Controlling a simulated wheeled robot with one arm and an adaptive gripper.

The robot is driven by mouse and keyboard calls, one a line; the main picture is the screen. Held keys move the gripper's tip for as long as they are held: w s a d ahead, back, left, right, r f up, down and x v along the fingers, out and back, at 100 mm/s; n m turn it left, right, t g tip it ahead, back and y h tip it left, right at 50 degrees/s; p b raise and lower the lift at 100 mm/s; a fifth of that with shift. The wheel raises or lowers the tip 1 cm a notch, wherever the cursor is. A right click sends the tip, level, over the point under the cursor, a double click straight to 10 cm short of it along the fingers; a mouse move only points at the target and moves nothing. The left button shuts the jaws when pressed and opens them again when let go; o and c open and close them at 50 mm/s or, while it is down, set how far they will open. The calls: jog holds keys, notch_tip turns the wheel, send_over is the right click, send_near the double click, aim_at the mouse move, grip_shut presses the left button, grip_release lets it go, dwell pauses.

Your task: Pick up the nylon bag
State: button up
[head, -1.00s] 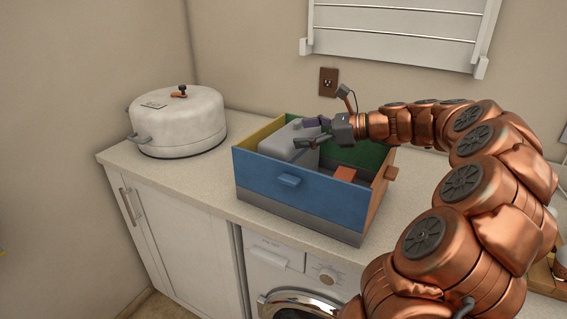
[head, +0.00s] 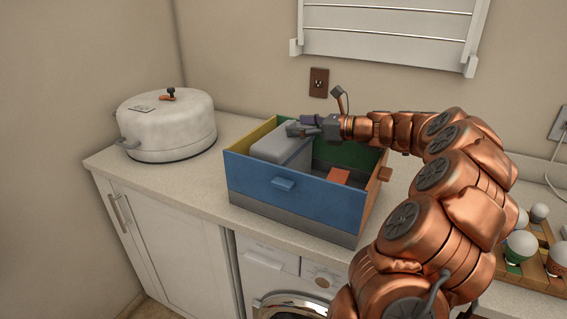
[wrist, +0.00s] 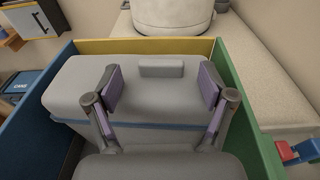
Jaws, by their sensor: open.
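A grey block-shaped item with rounded edges (head: 277,148), which seems to be the nylon bag, sits in the left part of a multicoloured open box (head: 290,195). In the wrist view the grey item (wrist: 85,85) has a small raised tab (wrist: 162,71) on its top and a blue band along its near side. My gripper (head: 301,125) is over the item. In the wrist view my gripper (wrist: 160,88) is open, its two purple-padded fingers apart on either side of the tab. Nothing is held between them. Whether the fingers touch the item cannot be told.
The box has blue, yellow and green walls; an orange piece (head: 339,176) lies in its right part. A white lidded pot (head: 166,128) stands at left on the counter (head: 200,190). A wooden rack (head: 535,270) with white round things is at right.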

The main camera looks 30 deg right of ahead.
jog(key=shift+w+a+f, duration=0.1)
jog(key=shift+w+a, duration=0.1)
jog(key=shift+w, duration=0.25)
jog(key=shift+c, duration=0.2)
grip_shut()
